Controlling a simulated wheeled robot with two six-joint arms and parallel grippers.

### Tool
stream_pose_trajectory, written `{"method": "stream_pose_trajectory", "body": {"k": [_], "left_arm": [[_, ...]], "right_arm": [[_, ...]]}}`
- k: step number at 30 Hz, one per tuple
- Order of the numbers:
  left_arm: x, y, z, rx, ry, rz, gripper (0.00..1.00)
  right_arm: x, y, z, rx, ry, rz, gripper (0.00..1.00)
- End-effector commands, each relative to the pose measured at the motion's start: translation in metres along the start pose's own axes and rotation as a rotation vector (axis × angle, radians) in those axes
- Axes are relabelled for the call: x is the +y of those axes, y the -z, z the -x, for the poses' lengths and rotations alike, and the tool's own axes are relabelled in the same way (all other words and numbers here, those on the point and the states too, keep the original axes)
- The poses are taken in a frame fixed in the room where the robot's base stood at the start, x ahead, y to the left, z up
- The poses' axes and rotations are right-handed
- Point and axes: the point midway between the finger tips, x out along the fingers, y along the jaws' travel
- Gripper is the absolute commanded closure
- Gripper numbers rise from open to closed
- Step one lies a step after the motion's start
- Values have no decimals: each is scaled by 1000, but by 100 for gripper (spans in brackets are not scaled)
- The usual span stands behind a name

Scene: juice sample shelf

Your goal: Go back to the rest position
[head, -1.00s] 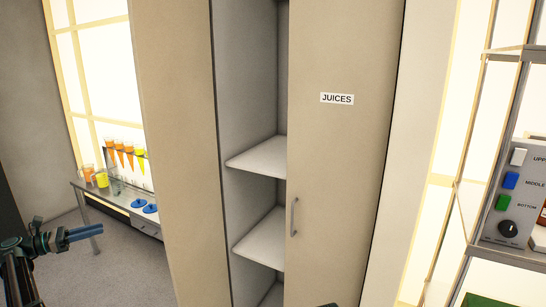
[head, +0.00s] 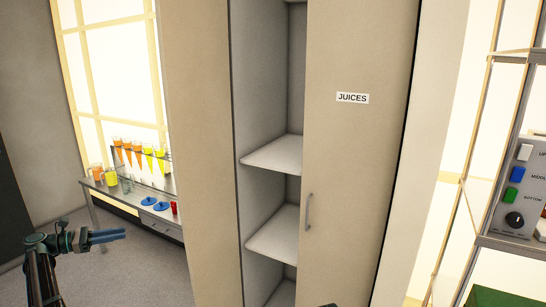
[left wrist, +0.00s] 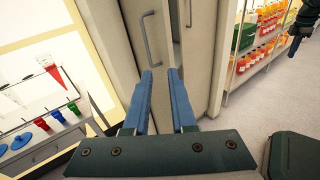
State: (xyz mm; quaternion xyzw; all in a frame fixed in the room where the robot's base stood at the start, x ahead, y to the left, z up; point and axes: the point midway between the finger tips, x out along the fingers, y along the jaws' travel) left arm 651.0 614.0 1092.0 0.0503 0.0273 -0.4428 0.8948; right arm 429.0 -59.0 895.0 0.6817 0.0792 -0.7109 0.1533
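My left gripper (head: 108,236) is at the lower left of the head view, away from the cabinet. In the left wrist view its two blue fingers (left wrist: 160,75) stand apart with nothing between them. Part of what looks like my right arm and gripper (left wrist: 294,45) shows at the upper right of that view; its fingers are too unclear to read. The tall beige cabinet stands in the middle, with a door (head: 360,150) labelled JUICES (head: 352,98) and a vertical handle (head: 308,211). Its left part is open, showing empty shelves (head: 273,153).
A side table (head: 150,215) at the left holds cone-shaped juice vessels (head: 138,155), cups and blue lids (head: 154,203). At the right is a metal rack with a button panel (head: 513,190). Floor (head: 125,280) is clear at lower left. Stocked bottle shelves (left wrist: 265,35) show in the wrist view.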

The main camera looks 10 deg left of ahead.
Motion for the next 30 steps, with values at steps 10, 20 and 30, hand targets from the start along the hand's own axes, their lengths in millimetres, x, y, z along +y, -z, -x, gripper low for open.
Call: {"method": "stream_pose_trajectory", "body": {"k": [10, 20, 30], "left_arm": [[-60, 25, -121, 165, 165, -161, 76], [-220, 76, -286, 434, 586, -588, 76], [-411, 122, -347, 589, 1206, -1220, 76]], "right_arm": [[0, 0, 0, 0, 0, 0, 100], [0, 0, 0, 0, 0, 0, 100], [0, 0, 0, 0, 0, 0, 100]]}}
